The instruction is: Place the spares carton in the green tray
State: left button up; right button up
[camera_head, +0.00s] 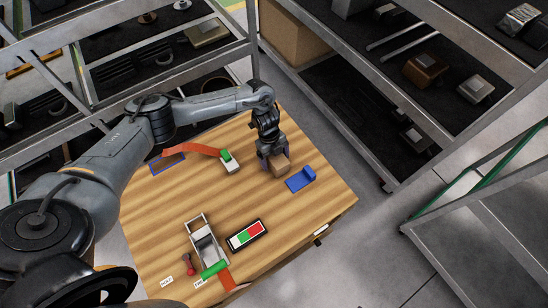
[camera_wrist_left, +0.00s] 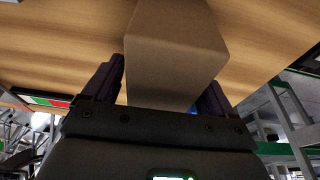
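The spares carton, a plain brown box (camera_head: 281,165), is at the right part of the wooden table. My left gripper (camera_head: 270,154) reaches down over it from above, its fingers on both sides. In the left wrist view the carton (camera_wrist_left: 172,50) fills the space between the dark fingers, which appear shut on it. I cannot tell whether it touches the table. A black-framed tray with white, green and red sections (camera_head: 247,235) lies at the table's front; its green section (camera_head: 248,235) is the clearest green tray area, and it is empty. My right gripper is not in view.
A blue holder (camera_head: 301,180) lies just right of the carton. A white-and-green box (camera_head: 230,162) and an orange strap (camera_head: 192,149) are to the left. The mid table is clear. Shelving (camera_head: 375,95) rises behind right.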

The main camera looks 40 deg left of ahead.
pick_arm(q)
jog(key=c, duration=1.2)
jog(key=shift+c, duration=0.5)
jog(key=shift+r, duration=0.1)
jog(key=shift+r, duration=0.1)
